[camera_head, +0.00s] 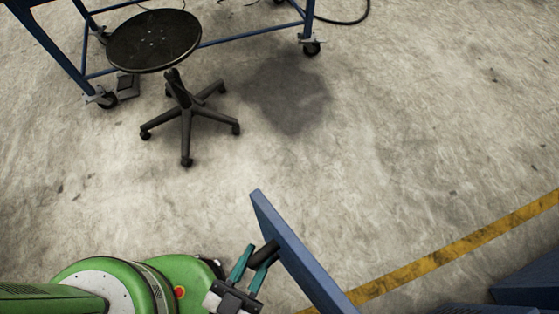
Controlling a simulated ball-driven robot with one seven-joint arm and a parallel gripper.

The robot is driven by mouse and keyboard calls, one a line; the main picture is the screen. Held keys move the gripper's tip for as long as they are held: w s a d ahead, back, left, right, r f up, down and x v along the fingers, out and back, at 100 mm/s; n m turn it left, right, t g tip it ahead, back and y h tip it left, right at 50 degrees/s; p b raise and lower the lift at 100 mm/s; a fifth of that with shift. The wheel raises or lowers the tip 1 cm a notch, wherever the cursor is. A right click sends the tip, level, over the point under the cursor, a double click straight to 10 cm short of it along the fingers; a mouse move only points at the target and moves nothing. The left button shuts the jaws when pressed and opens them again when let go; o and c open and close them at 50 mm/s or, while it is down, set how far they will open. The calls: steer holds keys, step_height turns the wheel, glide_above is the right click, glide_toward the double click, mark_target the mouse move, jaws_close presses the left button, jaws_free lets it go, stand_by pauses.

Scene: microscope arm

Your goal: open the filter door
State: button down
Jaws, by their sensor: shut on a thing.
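The filter door (300,258) is a blue panel seen nearly edge-on at the lower middle of the head view. It runs from its upper left corner down to the bottom edge of the picture. A dark cylindrical handle (263,254) sticks out from its left face. My gripper (258,262), with teal fingers, is shut on this handle from the left. The fingers hide part of the handle. The door's lower end and its hinge are out of the picture or cannot be made out.
Blue housing parts (528,284) stand at the lower right. A black stool (155,42) on castors and a blue wheeled frame (250,36) are at the upper left. A yellow line (450,252) crosses the floor at right. The concrete floor in the middle is clear.

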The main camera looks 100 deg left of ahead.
steer(key=shift+s+d, duration=0.1)
steer(key=shift+d, duration=0.1)
steer(key=c, duration=1)
jaws_free()
steer(key=shift+d, duration=0.1)
steer(key=v, duration=1)
steer(key=shift+s+d, duration=0.1)
steer(key=shift+d, duration=0.15)
